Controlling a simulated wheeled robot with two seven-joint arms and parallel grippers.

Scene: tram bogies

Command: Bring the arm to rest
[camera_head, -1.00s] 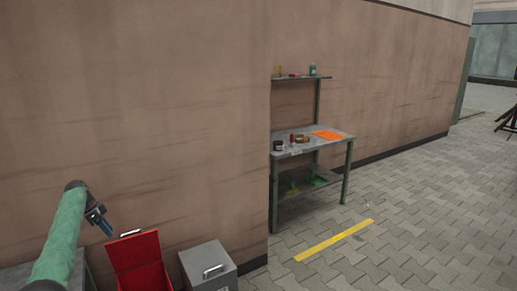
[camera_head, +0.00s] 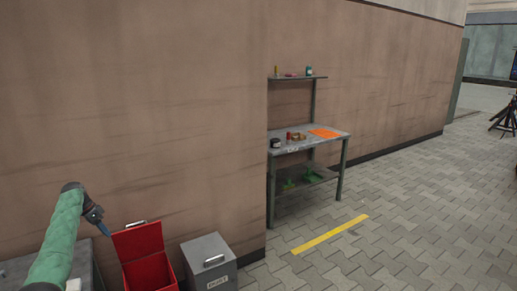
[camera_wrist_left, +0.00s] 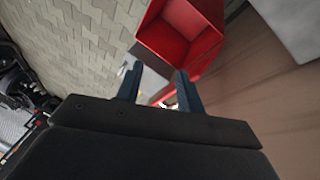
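My left arm comes in at the lower left of the head view, in a green sleeve. Its gripper (camera_head: 101,226) hangs beside the open red bin (camera_head: 148,268), left of its raised lid. In the left wrist view the two dark blue fingers (camera_wrist_left: 160,88) stand apart with nothing between them. The red bin (camera_wrist_left: 180,35) shows beyond the fingertips there, apart from them. My right gripper is in neither view.
A grey lidded bin (camera_head: 212,262) stands right of the red bin. A metal workbench (camera_head: 295,147) with jars and an orange sheet (camera_head: 325,133) is against the wall. A yellow floor strip (camera_head: 330,234) lies in front.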

